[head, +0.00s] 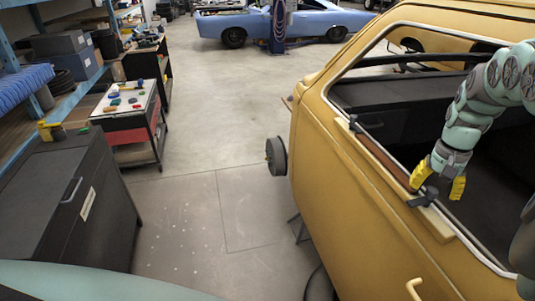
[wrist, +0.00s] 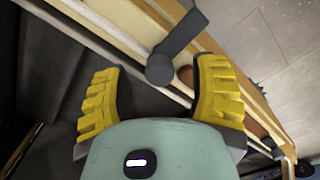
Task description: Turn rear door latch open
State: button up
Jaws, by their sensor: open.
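A dark latch (head: 424,197) sits on a pale wooden strip along the window sill of the yellow vehicle shell (head: 345,190). In the wrist view the latch (wrist: 178,42) shows a round end and a straight arm slanting up to the right. My gripper (head: 438,181) is open at this latch, one yellow finger on each side. In the wrist view the latch's round end lies between the fingers of my gripper (wrist: 162,78); I see no clear contact. A second dark latch (head: 353,123) sits farther along the sill.
The window opening (head: 400,100) is empty, with a dark interior behind it. A dark cabinet (head: 60,205) and a bench with small coloured items (head: 128,100) stand at the left. The concrete floor (head: 215,120) between is clear. A blue car (head: 265,22) is at the back.

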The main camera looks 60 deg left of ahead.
aim_at(434, 190)
notch_tip(434, 190, up, 11)
dwell(0.8)
jog(key=shift+d+r, duration=0.1)
